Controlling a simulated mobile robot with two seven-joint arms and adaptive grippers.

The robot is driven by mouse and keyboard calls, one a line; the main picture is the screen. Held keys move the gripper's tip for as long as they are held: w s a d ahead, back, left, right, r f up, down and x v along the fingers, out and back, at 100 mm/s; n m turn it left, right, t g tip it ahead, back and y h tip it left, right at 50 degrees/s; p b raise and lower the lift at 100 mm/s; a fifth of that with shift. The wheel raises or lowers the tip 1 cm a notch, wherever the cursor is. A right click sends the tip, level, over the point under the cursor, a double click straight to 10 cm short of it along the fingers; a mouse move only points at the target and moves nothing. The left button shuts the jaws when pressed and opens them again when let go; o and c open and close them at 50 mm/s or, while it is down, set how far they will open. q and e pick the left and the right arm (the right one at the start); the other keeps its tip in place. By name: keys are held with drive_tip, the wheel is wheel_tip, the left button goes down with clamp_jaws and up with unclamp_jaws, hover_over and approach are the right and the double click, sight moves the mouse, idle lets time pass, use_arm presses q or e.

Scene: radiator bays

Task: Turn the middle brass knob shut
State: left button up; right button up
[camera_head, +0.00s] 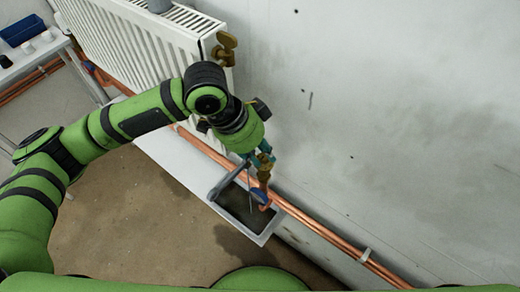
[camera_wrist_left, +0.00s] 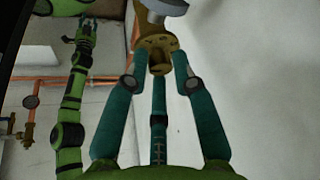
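My left gripper (camera_head: 262,161) has teal fingers and points down at a brass fitting (camera_head: 264,176) above a grey tray. In the left wrist view its fingers (camera_wrist_left: 159,62) stand around a brass piece (camera_wrist_left: 157,48), with their tips at its edges. Whether they press on it I cannot tell. Another brass knob (camera_head: 226,46) sits at the radiator's upper corner, apart from the gripper. My right gripper (camera_wrist_left: 87,32) shows small at the left of the wrist view, and its opening is unclear.
The white radiator (camera_head: 150,45) hangs on the wall at upper left. Copper pipes (camera_head: 325,229) run along the wall foot. The grey tray (camera_head: 236,229) stands below the fitting. A blue bin (camera_head: 22,29) is on a bench at far left. The wall to the right is clear.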

use_arm(q)
drive_tip(key=shift+o, duration=0.6)
drive_tip(key=shift+d, duration=0.1)
drive_tip(key=shift+r, duration=0.2)
drive_tip(key=v, duration=1.1)
drive_tip(key=shift+r, duration=0.35)
